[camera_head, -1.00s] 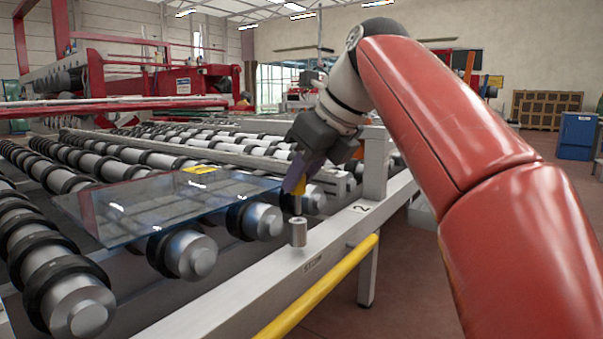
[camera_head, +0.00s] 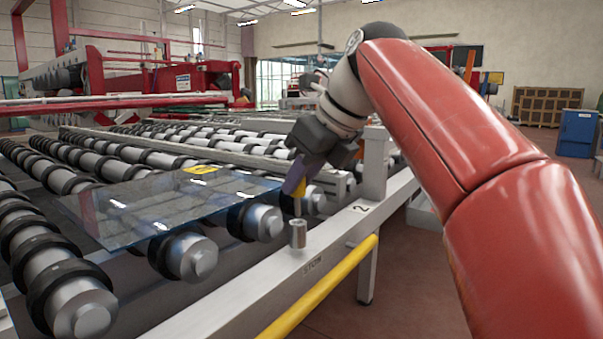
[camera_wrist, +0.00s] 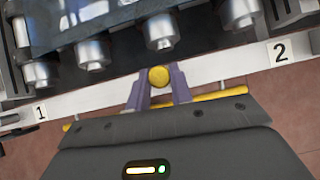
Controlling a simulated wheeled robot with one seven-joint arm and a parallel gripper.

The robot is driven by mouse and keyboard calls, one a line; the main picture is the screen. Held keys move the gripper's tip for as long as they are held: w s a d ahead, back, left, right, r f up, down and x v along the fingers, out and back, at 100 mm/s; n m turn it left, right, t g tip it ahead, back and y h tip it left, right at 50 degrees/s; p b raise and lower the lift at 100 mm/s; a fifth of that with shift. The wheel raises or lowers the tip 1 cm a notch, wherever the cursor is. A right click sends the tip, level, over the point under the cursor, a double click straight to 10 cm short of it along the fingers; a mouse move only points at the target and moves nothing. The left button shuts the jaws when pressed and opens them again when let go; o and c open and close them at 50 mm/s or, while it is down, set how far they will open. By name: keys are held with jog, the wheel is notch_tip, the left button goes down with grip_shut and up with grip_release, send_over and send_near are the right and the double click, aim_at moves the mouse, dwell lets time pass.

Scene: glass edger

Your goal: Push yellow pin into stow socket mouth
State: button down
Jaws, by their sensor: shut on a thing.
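The yellow pin (camera_head: 300,187) is held upright in my gripper (camera_head: 296,180), with its grey shank pointing down. In the wrist view the round yellow top of the pin (camera_wrist: 159,76) sits between the two purple fingers of my gripper (camera_wrist: 159,88). The stow socket (camera_head: 298,234) is a short metal cylinder standing on the rail beside the word STOW. The pin's lower end is right over the socket mouth; I cannot tell whether it is just above or slightly inside. In the wrist view the socket is hidden under the pin and gripper.
A glass sheet (camera_head: 165,208) lies on the black-and-silver rollers (camera_head: 185,255) left of the socket. A yellow pipe (camera_head: 325,285) runs along the rail's front. A grey post (camera_head: 375,165) marked near "2" stands behind right of the socket.

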aim_at(301, 223)
jog(key=shift+f+b, duration=1.55)
jog(key=shift+f, duration=0.7)
jog(key=c, duration=1.2)
grip_release()
jog(key=shift+o, duration=0.2)
jog(key=p+v, duration=0.2)
jog(key=v, duration=0.5)
jog(key=shift+s+d+r+p, duration=0.2)
jog(key=shift+r+p, duration=0.1)
jog(key=shift+p, duration=0.05)
